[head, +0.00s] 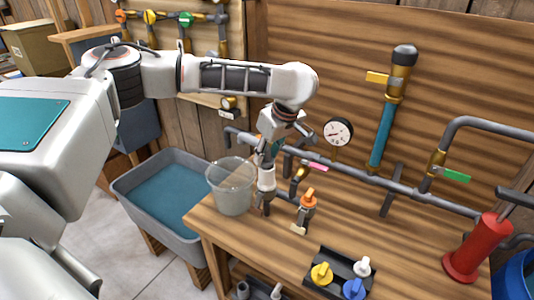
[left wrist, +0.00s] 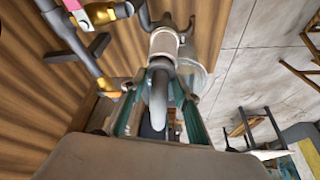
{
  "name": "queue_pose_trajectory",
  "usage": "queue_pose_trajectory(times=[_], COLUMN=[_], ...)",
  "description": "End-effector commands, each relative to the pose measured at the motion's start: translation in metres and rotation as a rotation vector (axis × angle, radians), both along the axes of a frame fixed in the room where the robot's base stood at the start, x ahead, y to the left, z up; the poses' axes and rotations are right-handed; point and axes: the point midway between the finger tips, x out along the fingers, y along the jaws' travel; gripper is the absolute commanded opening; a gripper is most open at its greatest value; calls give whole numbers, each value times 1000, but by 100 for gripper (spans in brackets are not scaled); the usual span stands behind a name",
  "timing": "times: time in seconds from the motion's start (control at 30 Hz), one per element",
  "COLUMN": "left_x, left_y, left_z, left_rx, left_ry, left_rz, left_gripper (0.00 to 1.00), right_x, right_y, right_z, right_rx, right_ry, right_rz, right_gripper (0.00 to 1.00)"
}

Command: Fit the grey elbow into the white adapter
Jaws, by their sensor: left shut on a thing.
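The white adapter (head: 266,180) stands upright at the left end of the wooden bench, on a dark fitting. It also shows in the left wrist view (left wrist: 164,42). My left gripper (head: 270,151) is directly above it, pointing down. In the left wrist view, its teal fingers (left wrist: 160,112) are shut on the curved grey elbow (left wrist: 158,92). The elbow's far end lines up with the adapter's near opening. Whether it is inside or only at the rim cannot be told. In the head view the gripper mostly hides the elbow. My right gripper is not in view.
A clear bucket (head: 230,200) stands close left of the adapter. A grey pipe (head: 345,172) with a gauge (head: 338,132) and a pink-handled valve (head: 316,167) runs behind. An orange-topped valve (head: 308,198) is to the right. A grey tub (head: 130,187) stands left of the bench (head: 255,252).

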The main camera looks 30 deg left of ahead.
Motion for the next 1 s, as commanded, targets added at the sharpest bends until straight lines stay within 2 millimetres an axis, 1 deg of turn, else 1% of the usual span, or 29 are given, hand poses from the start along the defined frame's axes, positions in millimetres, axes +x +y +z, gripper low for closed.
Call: queue_pose_trajectory(times=[0.6, 1.0], left_x=[0, 0], left_y=[0, 0], left_z=[0, -8], left_rx=[0, 1], left_ry=[0, 0], left_rz=[0, 0], left_gripper=[6, 6], right_x=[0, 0], right_y=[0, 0], right_z=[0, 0], right_rx=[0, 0], right_ry=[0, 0], right_rz=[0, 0], right_gripper=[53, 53])
